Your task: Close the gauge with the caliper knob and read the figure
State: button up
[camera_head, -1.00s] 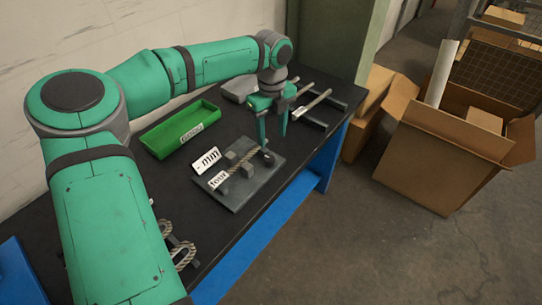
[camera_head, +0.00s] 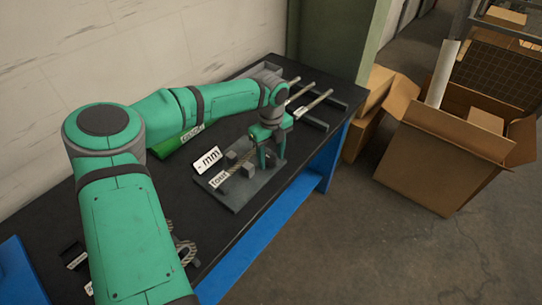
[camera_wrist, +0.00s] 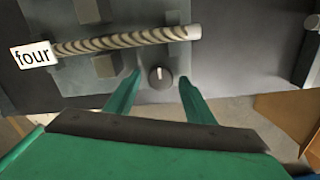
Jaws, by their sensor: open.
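The caliper knob (camera_wrist: 160,76) is a small dark round knob with a pale mark on the grey gauge plate. In the wrist view it lies between and just ahead of the fingertips of my gripper (camera_wrist: 164,88), which is open. In the head view my gripper (camera_head: 271,163) is over the right end of the gauge plate (camera_head: 238,203) and hides the knob. A twisted chain or rope-like piece (camera_wrist: 125,40) lies across the gauge blocks (camera_wrist: 104,66), with a tag "four" (camera_wrist: 33,54) at its left end. The gauge display (camera_head: 207,161) reads "- mm".
A green labelled tray (camera_head: 178,143) stands behind, partly hidden by my arm. A rack with pale rods (camera_head: 313,104) is at the back right. Looped pieces (camera_head: 184,249) lie near the front of the black bench. Cardboard boxes (camera_head: 440,160) stand on the floor to the right.

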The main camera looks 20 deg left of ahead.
jog(key=shift+c, duration=0.7)
jog(key=c, duration=0.9)
